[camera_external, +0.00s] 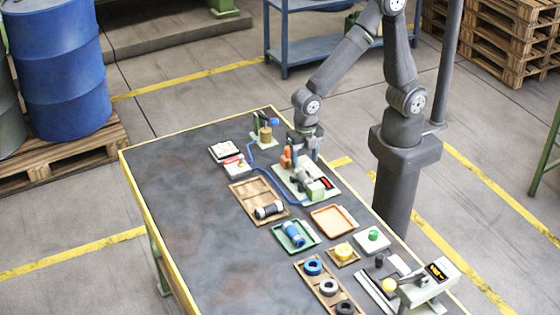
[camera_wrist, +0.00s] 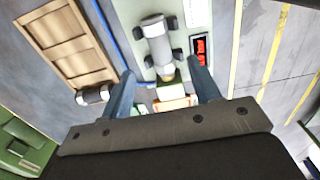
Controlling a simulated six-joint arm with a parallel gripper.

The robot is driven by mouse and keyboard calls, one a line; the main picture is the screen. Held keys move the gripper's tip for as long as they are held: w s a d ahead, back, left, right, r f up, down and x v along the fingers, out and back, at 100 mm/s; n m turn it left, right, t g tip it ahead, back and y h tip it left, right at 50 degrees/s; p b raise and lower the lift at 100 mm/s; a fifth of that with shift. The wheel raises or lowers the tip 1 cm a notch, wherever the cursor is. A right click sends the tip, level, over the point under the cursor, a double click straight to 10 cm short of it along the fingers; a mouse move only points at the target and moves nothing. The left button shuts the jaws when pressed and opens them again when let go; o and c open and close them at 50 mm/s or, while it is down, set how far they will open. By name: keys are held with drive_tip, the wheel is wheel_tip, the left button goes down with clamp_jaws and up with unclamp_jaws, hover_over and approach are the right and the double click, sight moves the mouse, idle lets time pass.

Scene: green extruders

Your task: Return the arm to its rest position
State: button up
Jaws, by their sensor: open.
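My gripper (camera_external: 306,150) hangs from my bent arm over the far right part of the dark table, with its fingers pointing down. It is just above a pale green machine (camera_external: 322,190) that has a grey cylinder and a red display. In the wrist view, the two blue-grey fingers of my gripper (camera_wrist: 162,72) are spread apart with nothing held between them. The grey cylinder (camera_wrist: 158,45) of the machine shows beyond and between them. From these views I cannot tell the exact height of the fingertips above the machine.
A wooden tray (camera_external: 240,188) with a grey-black roll lies left of the machine. A green tray (camera_external: 281,229) with a blue roll, an orange tray (camera_external: 318,215) and a wooden rack (camera_external: 301,266) with rings sit nearer. The table's left half (camera_external: 190,200) is clear.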

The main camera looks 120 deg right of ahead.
sight(304, 174)
wheel_tip(304, 174, down, 6)
drive_tip(key=shift+r, duration=0.3)
idle(0.4)
